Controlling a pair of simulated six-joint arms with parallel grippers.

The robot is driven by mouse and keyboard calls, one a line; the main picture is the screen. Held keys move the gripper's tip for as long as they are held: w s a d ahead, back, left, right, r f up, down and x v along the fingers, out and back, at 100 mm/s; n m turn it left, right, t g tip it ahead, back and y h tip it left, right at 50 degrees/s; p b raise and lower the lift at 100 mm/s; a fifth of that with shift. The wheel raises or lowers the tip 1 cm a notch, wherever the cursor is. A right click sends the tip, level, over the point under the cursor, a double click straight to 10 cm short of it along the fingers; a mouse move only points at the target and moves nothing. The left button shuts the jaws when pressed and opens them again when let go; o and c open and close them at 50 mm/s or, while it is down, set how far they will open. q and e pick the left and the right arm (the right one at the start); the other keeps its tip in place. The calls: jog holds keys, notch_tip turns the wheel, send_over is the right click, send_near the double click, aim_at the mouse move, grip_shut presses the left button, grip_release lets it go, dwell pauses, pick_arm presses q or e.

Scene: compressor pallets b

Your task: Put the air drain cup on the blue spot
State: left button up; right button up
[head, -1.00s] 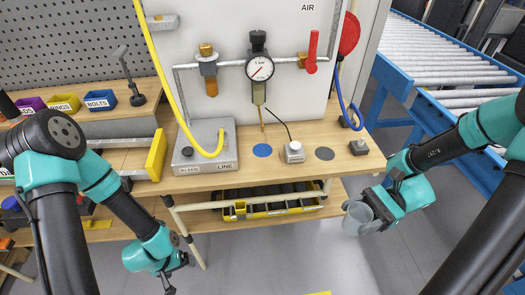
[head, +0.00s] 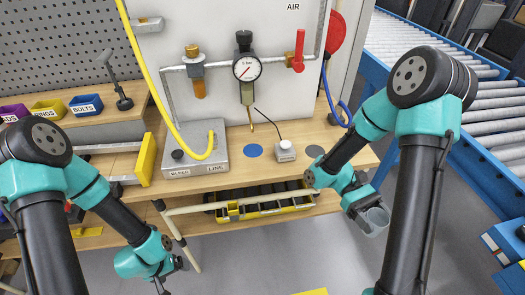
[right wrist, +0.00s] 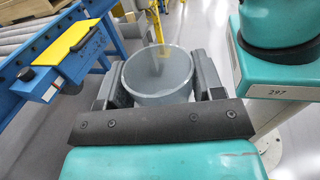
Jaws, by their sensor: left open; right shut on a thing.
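The air drain cup is a grey, open-topped cup (head: 374,221). In the right wrist view the cup (right wrist: 160,78) sits between both fingers. My right gripper (head: 366,204) is shut on it, in front of the bench and to the right, over the floor. The blue spot (head: 253,150) is a flat disc on the bench top, bare, below the drain tube of the gauge assembly. My left gripper (head: 166,286) is at the lower left, in front of the bench, open and away from the cup; its fingertips are partly out of clear view.
A small white box with a cable (head: 285,151) stands right of the blue spot, with a dark grey spot (head: 315,151) beyond it. The grey line block (head: 200,155) is to the left. The gauge (head: 247,69) and drain tube hang above the spot. A yellow-edged tray (head: 262,209) is on the lower shelf.

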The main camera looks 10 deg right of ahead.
jog(key=w+a+f+n+t+h, duration=0.1)
jog(key=w+a+n+t+h, duration=0.3)
jog(key=w+n+t+h, duration=0.45)
jog(key=w+a+f+n+t+h, duration=0.1)
jog(key=w+a+n+t+h, duration=0.2)
jog(key=w+n+t+h, duration=0.6)
jog(key=w+a+n+t+y, duration=0.2)
jog(key=a+n+t+y, duration=0.1)
jog(key=a, duration=0.5)
jog(key=w+a+n+t+y, duration=0.3)
jog(key=a+t+y, duration=0.3)
jog(key=a+t, duration=0.2)
jog(key=w+a+n+t+y, duration=0.3)
jog(key=a+n+t+y, duration=0.2)
jog(key=a, duration=0.5)
jog(key=shift+f, duration=0.4)
jog(key=shift+w+d+t, duration=0.1)
jog(key=shift+w+t, duration=0.05)
jog(key=shift+t, duration=0.1)
jog(key=x, duration=1.4)
jog(key=shift+w+d, duration=0.1)
